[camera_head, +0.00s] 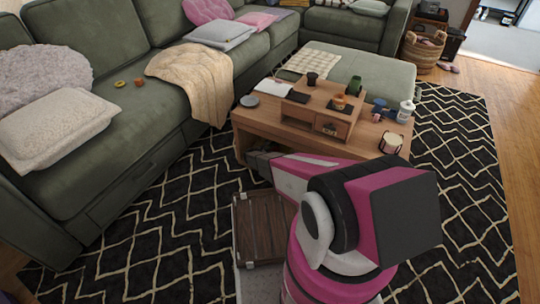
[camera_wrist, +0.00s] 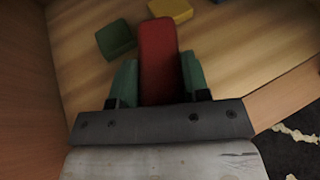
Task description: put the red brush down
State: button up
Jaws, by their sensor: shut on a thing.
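The red brush (camera_wrist: 158,42) shows in the wrist view as a long red block with a rounded end, pointing away from me. My gripper (camera_wrist: 158,80) is shut on it, with one green finger on each side. Below the brush is a light wooden surface (camera_wrist: 230,55); I cannot tell whether the brush touches it. In the head view my gripper (camera_head: 258,160) is at the near left side of the wooden coffee table (camera_head: 250,121), low by its opening. The brush is hidden there.
A green block (camera_wrist: 116,39) lies left of the brush, and a yellow block (camera_wrist: 171,10) lies beyond it. A green sofa (camera_head: 150,120) is to the left.

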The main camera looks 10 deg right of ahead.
jog(key=shift+f, duration=0.75)
jog(key=shift+f, duration=0.1)
jog(key=shift+f, duration=0.1)
jog(key=o, duration=1)
jog(key=shift+s+a+r, duration=0.15)
jog(key=shift+a+r, duration=0.1)
jog(key=shift+r, duration=0.1)
jog(key=v, duration=1.1)
jog(key=shift+a+r, duration=0.1)
jog(key=shift+a, duration=0.05)
